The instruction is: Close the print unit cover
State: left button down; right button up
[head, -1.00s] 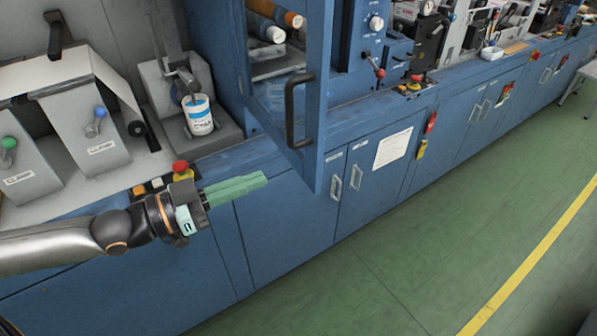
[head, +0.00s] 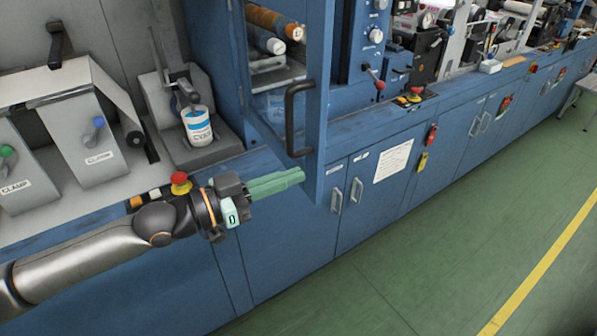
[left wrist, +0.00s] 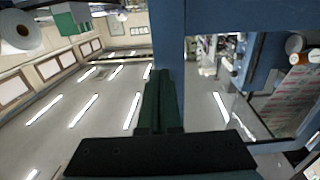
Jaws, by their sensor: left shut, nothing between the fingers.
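The print unit cover (head: 316,95) is a blue framed door with a window, standing swung out from the machine in the head view. A black bar handle (head: 290,120) is fixed on its face. My left gripper (head: 300,176) has green fingers, shut and empty, with the tips at the cover's lower edge, just below the handle. I cannot tell whether they touch it. In the left wrist view, the green fingers (left wrist: 158,105) point at the blue cover frame (left wrist: 169,40). My right gripper is not in view.
Rollers (head: 272,28) show inside the unit behind the cover. A cyan-labelled can (head: 197,126) and a red stop button (head: 180,182) are near my left arm. Blue cabinets (head: 290,220) run along the machine front. The green floor (head: 420,250) is clear.

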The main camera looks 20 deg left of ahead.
pick_arm(q)
jog(key=shift+x, duration=1.15)
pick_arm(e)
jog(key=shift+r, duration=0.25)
pick_arm(q)
jog(key=shift+w+d, duration=0.1)
jog(key=shift+w, duration=0.05)
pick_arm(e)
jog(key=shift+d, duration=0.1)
